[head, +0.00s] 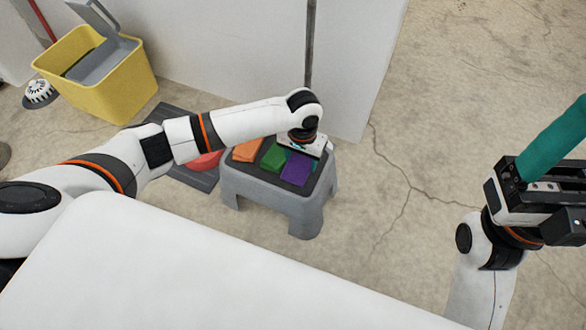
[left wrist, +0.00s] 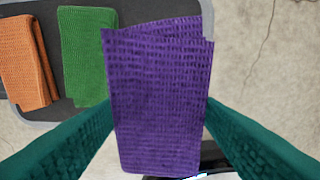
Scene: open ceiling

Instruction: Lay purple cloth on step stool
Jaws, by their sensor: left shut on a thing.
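The purple cloth (head: 296,169) is folded and shows over the right part of the grey step stool (head: 262,188) in the head view. My left gripper (head: 302,157) points down over the stool and is shut on the purple cloth. In the left wrist view the purple cloth (left wrist: 158,95) lies between two teal fingers and looks larger and nearer than the other cloths. It hides part of the stool's edge; whether it touches the stool top is unclear. My right gripper (head: 550,145) is at the right edge, away from the stool; its fingers overlap from this side.
A green cloth (head: 274,156) and an orange cloth (head: 247,150) lie on the stool top. A yellow bin (head: 115,85) stands at the upper left. A red thing (head: 205,161) is on the floor left of the stool. A white wall (head: 240,50) is behind. The floor to the right is clear.

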